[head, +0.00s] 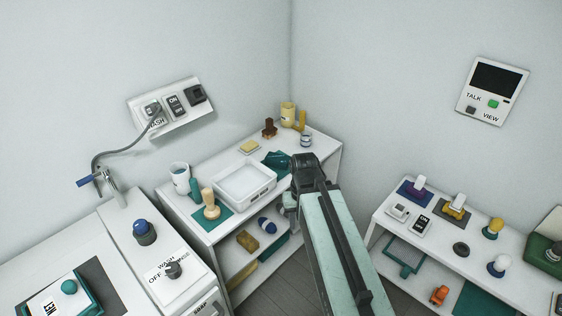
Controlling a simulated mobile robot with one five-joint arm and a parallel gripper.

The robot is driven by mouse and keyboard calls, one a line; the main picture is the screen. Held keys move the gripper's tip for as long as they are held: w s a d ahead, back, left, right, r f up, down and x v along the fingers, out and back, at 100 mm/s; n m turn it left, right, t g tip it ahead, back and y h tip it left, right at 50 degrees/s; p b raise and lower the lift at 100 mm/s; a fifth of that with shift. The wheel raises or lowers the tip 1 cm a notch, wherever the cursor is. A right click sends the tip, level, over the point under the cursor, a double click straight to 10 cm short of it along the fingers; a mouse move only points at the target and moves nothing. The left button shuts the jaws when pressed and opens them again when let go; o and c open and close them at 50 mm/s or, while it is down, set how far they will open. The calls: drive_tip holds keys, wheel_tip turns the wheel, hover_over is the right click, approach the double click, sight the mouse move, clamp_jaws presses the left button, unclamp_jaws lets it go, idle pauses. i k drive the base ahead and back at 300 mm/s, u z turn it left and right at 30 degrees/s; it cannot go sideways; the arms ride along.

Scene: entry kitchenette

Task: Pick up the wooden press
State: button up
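A pale wooden press (210,204) with a rounded knob and a wide foot stands upright on a teal mat (228,219) at the front left of the middle shelf top. A smaller dark brown stamp-like piece (269,128) stands at the back of the same top. My gripper (291,203) is right of the white tub, near the right part of this unit and apart from the pale press. My arm hides much of it, and its fingers are too small and dark to read.
A white tub (245,183) sits right of the press, and a white cup (180,178) and a teal bottle (195,188) stand behind it. A sponge (249,147) lies farther back. A washer (170,270) is at left; another shelf (447,235) is at right.

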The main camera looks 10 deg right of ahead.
sight(212, 212)
drive_tip(key=z, duration=0.05)
drive_tip(key=i, duration=1)
drive_tip(key=u, duration=0.05)
